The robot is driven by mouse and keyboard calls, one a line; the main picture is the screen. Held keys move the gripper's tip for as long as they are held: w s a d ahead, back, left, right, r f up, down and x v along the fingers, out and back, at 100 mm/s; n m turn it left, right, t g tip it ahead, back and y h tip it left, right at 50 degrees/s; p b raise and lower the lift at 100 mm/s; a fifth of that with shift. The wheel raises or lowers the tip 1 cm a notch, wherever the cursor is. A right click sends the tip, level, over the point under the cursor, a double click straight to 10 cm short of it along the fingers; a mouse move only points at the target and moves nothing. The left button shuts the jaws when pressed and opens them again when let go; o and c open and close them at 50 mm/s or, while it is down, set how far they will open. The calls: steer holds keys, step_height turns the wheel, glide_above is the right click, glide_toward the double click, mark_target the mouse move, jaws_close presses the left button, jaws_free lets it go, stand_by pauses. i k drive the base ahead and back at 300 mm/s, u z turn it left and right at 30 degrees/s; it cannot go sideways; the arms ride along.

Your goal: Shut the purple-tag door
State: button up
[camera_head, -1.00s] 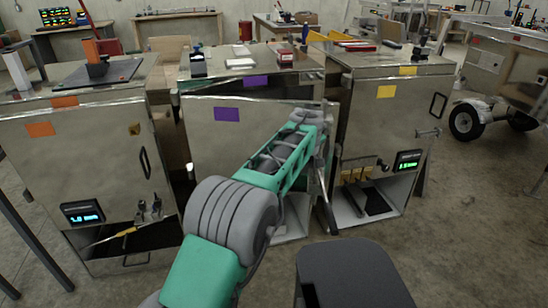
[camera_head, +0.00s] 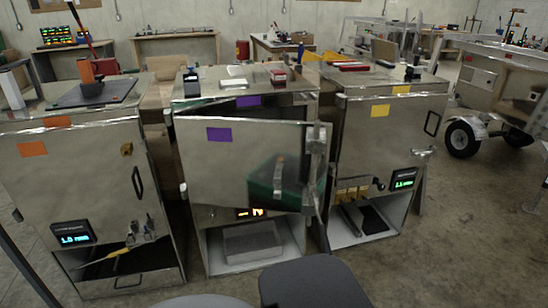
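The purple-tag door (camera_head: 228,165) is a shiny metal door on the middle cabinet (camera_head: 208,100), with a purple tag on its upper left. It stands ajar. A dark gap shows above its top edge, and its right side stands out from the cabinet front. A second purple tag (camera_head: 248,101) is on the frame above. My gripper is not in view.
A cabinet with orange tags (camera_head: 75,180) stands left and one with yellow tags (camera_head: 385,140) stands right. Open lower bays show in all three. A wheeled trailer (camera_head: 495,80) is at the right. Concrete floor (camera_head: 440,250) is clear at the front right.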

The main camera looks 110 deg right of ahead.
mark_target(252, 163)
steer(key=u, duration=0.7)
steer(key=k, duration=0.9)
steer(key=z, duration=1.8)
